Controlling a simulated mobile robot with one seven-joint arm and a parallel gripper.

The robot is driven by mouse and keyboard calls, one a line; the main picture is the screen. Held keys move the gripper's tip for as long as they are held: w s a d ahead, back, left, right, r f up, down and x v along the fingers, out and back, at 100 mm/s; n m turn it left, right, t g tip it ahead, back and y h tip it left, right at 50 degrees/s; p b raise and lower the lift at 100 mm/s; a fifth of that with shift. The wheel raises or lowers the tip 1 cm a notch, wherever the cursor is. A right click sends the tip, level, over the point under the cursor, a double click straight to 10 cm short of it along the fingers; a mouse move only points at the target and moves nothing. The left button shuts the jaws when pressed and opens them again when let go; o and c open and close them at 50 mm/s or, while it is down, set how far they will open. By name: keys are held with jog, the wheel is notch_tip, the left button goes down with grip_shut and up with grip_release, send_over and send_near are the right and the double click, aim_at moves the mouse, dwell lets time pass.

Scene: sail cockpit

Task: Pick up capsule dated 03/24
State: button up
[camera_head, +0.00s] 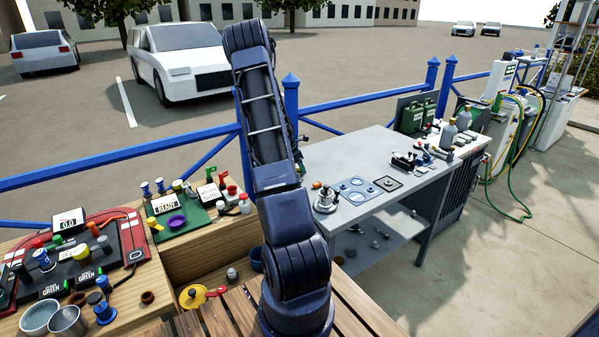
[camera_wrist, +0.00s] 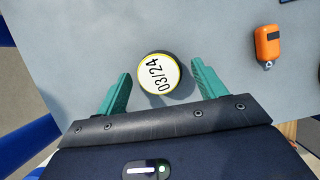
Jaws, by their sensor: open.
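The capsule dated 03/24 (camera_wrist: 158,78) is a round dark canister with a yellow-rimmed white top, printed "03/24", in the wrist view. It rests on the grey tabletop. My gripper (camera_wrist: 160,85) is above it with two green fingers spread, one on each side of the capsule. Gaps show between the fingers and the capsule, and nothing is held. In the head view my dark arm hides the gripper and I cannot pick out the capsule there.
An orange device (camera_wrist: 268,44) lies to the right of the capsule. The grey table (camera_head: 352,147) carries a round metal item (camera_head: 326,199), blue-marked plate (camera_head: 356,191) and green canisters (camera_head: 417,115) farther back. A blue railing (camera_head: 130,158) runs behind. A wooden bench with several small items is at left.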

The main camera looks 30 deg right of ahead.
jog(key=shift+x, duration=0.85)
jog(key=shift+d+r, duration=0.1)
jog(key=c, duration=1)
jog(key=shift+o, duration=0.2)
